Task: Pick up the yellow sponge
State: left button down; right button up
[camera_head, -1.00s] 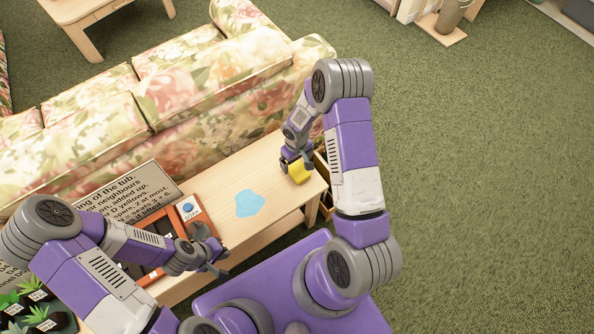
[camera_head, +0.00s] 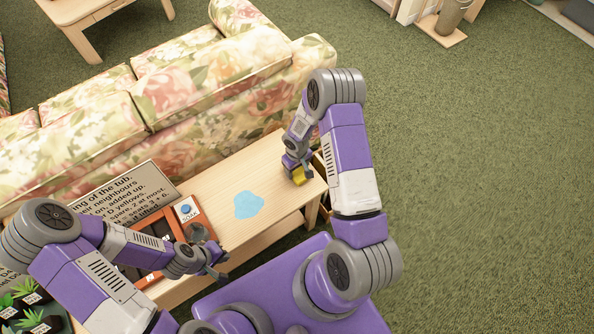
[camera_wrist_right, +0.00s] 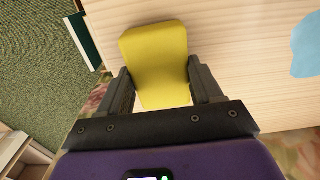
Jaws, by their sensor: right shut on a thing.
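The yellow sponge (camera_head: 299,178) is at the right end of the light wooden table (camera_head: 240,170). It also shows in the right wrist view (camera_wrist_right: 157,58), between the two dark fingers. My right gripper (camera_head: 294,172) is shut on the sponge, one finger on each side of it. In the head view the gripper hides part of the sponge. I cannot tell whether the sponge still touches the tabletop. My left gripper (camera_head: 221,264) is apart from the sponge, by the table's front edge, and its fingers look spread with nothing between them.
A flat light-blue patch (camera_head: 248,205) lies on the table between my grippers. A red-framed box with a blue button (camera_head: 187,210) and a text board (camera_head: 120,193) stand to the left. Potted plants (camera_head: 30,300) are at lower left. A floral sofa (camera_head: 170,100) stands behind the table.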

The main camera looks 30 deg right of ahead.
jog(key=shift+r, duration=0.1)
jog(key=shift+c, duration=0.2)
notch_tip(320, 180, up, 10)
jog(key=p, duration=0.3)
